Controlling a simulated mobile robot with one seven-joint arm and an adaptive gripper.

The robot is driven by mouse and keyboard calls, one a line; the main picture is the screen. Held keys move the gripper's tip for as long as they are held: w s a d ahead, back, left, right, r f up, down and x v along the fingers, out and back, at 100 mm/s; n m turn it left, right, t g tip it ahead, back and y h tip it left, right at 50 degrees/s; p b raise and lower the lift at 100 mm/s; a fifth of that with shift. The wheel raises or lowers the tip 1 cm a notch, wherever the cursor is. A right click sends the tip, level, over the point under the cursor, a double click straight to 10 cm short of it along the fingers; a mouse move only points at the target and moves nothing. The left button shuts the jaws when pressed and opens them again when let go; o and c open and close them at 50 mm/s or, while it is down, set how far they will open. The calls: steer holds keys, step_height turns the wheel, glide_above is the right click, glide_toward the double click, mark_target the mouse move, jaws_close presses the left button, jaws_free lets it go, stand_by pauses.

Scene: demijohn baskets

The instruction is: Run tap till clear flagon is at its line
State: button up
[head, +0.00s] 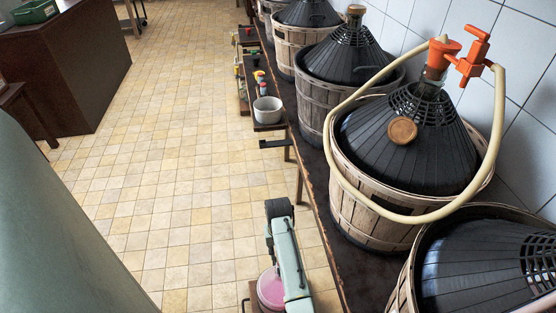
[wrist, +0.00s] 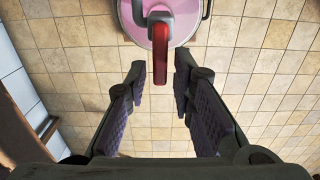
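A round vessel with pink contents (head: 271,288), which looks like the clear flagon, sits at the bottom of the head view, partly hidden behind my arm. Its pink round top (wrist: 187,8) shows at the upper edge of the wrist view. A red lever-like tap part (wrist: 160,45) with a grey end stands in front of it there. My gripper (wrist: 160,82) is open and empty, its two dark fingers apart on either side of the red part's lower end. I cannot tell if they touch it. The fill line and any running liquid are not visible.
Basketed demijohns line the tiled wall on a dark bench. The nearest upright one (head: 380,150) carries an orange tap (head: 470,60) and a looping pale hose (head: 345,180). A white pot (head: 267,110) stands on a low shelf. The tiled floor (head: 190,170) is clear.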

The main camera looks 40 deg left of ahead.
jaws_close()
steer(key=n, duration=0.1)
steer(key=s+n, duration=0.1)
steer(key=n, duration=0.2)
steer(key=shift+s+a+n, duration=0.15)
steer(key=shift+a+n, duration=0.25)
steer(key=shift+o, duration=1.5)
jaws_free()
steer(key=shift+r, duration=0.1)
